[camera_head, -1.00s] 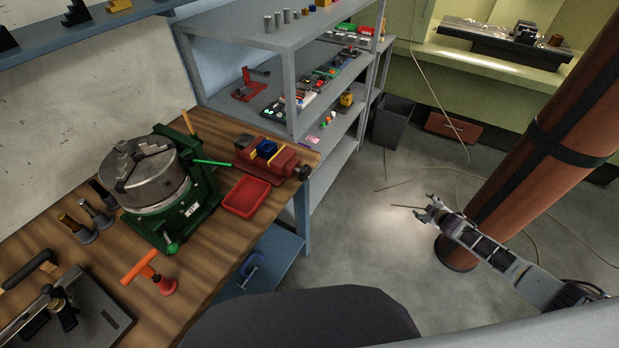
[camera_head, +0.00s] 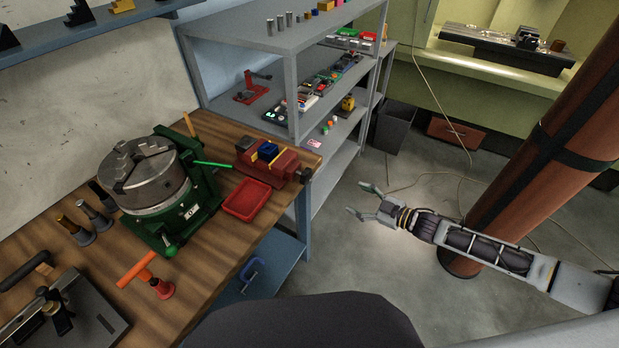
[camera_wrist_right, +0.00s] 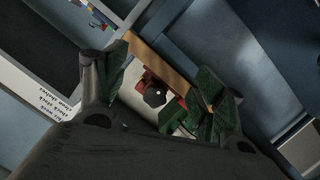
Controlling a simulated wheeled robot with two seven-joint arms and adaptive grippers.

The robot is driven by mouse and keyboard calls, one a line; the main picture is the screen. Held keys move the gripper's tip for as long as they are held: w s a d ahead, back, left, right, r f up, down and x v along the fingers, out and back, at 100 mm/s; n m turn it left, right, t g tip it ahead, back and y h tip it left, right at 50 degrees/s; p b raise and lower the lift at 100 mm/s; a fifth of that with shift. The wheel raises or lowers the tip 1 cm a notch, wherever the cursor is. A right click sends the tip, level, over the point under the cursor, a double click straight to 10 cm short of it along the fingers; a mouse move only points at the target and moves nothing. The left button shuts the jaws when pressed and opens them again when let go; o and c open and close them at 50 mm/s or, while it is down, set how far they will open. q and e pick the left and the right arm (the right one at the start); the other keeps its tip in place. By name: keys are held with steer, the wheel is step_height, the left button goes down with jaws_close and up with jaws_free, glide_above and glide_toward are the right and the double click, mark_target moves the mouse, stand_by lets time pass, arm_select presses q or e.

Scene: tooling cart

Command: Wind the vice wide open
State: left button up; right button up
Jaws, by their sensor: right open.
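The red vice (camera_head: 283,166) sits at the right end of the wooden bench, with a blue block (camera_head: 268,151) between its yellow-edged jaws. Its dark round screw end (camera_head: 306,175) faces right, past the bench edge. In the right wrist view the red vice body (camera_wrist_right: 181,101) and its black hex-like end (camera_wrist_right: 154,97) show between the fingers, some way off. My right gripper (camera_head: 364,200) is open and empty, in the air to the right of the vice, apart from it, its fingers pointing left toward the bench. My left gripper is not in view.
A red tray (camera_head: 246,200) lies in front of the vice, and a green-based chuck (camera_head: 150,185) with a green lever stands left of it. Grey shelves (camera_head: 290,80) rise behind. The floor between is open.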

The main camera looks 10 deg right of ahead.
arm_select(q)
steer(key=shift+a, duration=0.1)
arm_select(e)
steer(key=s+a+r+y, duration=0.2)
steer(key=a+r+y, duration=0.1)
steer(key=r, duration=0.3)
steer(key=shift+s+a+r+m+y, duration=0.2)
steer(key=shift+s+a+m+y, duration=0.2)
steer(key=shift+a, duration=0.45)
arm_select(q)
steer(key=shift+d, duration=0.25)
arm_select(e)
steer(key=shift+w, duration=0.1)
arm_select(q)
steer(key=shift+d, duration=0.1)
arm_select(e)
steer(key=shift+w+a, duration=0.1)
